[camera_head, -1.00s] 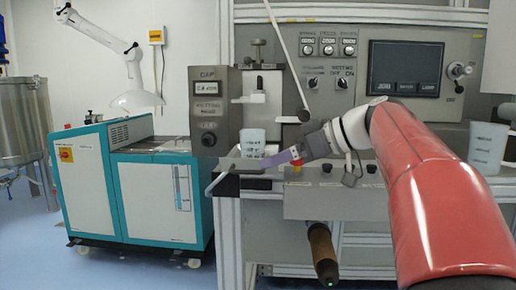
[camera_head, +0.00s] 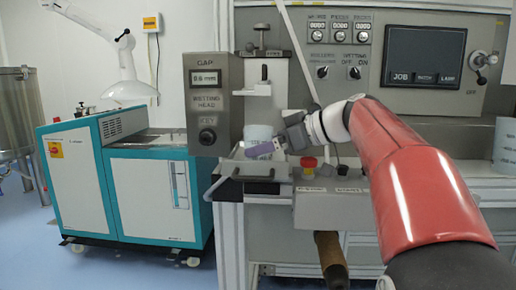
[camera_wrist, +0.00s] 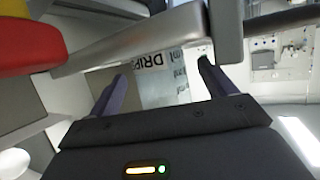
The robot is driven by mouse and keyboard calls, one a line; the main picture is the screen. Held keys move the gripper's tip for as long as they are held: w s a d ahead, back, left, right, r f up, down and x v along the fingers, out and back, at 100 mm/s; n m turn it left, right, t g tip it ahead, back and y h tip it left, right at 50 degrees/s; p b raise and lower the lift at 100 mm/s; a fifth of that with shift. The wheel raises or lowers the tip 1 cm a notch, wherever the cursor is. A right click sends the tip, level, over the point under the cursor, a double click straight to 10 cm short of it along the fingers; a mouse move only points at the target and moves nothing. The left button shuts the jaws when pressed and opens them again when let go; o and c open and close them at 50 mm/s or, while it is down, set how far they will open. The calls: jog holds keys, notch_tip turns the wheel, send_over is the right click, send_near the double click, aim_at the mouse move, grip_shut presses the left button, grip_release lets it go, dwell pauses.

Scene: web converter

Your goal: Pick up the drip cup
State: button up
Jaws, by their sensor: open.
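The drip cup (camera_head: 258,132) is a pale, translucent cup standing in the small metal tray (camera_head: 240,170) under the wetting head. In the wrist view its printed side, with "DRIP" lettering (camera_wrist: 160,68), shows between and beyond my fingers. My gripper (camera_head: 262,149) is open, with purple fingers, and reaches in from the right in front of the cup. It hides the cup's lower part in the head view. In the wrist view my gripper (camera_wrist: 161,72) has one finger towards each side of the cup. I cannot tell whether either finger touches it.
A grey metal bar (camera_wrist: 130,40) crosses close above the fingers in the wrist view. A red button (camera_head: 309,162) sits right of the tray. The gap control box (camera_head: 214,105) stands left of the cup. Another pale cup (camera_head: 506,145) is at the far right edge.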

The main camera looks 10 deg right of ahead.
jog(key=shift+x, duration=1.4)
jog(key=c, duration=1.1)
jog(key=shift+c, duration=0.3)
jog(key=shift+r, duration=0.15)
